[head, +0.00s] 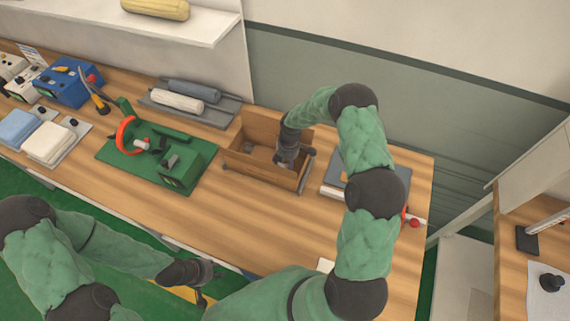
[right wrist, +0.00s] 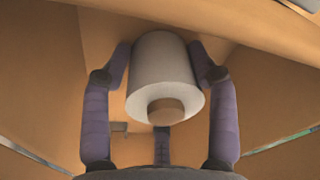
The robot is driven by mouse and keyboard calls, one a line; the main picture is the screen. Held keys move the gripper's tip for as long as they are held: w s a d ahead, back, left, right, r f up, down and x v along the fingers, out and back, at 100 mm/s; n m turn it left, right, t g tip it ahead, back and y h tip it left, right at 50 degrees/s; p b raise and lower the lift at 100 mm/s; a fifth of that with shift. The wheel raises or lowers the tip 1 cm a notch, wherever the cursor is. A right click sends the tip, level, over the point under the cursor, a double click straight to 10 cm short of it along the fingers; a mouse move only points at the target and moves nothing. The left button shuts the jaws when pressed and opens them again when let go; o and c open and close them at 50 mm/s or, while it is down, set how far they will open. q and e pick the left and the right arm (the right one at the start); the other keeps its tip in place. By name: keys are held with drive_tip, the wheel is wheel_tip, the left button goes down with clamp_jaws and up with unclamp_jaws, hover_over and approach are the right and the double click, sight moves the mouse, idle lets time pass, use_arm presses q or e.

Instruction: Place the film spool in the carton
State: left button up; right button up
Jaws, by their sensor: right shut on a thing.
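The film spool (right wrist: 160,80) is a pale grey-white roll with a brown core end. It sits between the fingers of my right gripper (right wrist: 162,75), which is shut on it. In the head view my right gripper (head: 285,157) reaches down inside the open brown carton (head: 240,173). The carton's brown walls (right wrist: 45,90) surround the spool in the right wrist view. I cannot tell whether the spool touches the carton's floor. In the head view the gripper and arm hide part of the carton's inside. My left gripper (head: 202,285) hangs near the table's front edge, away from the carton; its jaw opening is unclear.
The wooden table (head: 225,220) is clear in front of the carton. A green fixture with an orange ring (head: 127,134) stands left of it. A grey tray with two rolls (head: 215,112) lies behind left. A grey board (head: 393,182) lies to the right, partly behind my right arm.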

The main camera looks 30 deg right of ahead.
drive_tip(key=shift+f, duration=0.15)
drive_tip(key=o, duration=1.3)
drive_tip(key=shift+o, duration=0.2)
drive_tip(key=r, duration=0.4)
drive_tip(key=d+r, duration=0.1)
drive_tip(key=r, duration=0.7)
drive_tip(key=shift+w+d+r, duration=0.1)
drive_tip(key=shift+d+r, duration=0.05)
drive_tip(key=shift+d, duration=0.05)
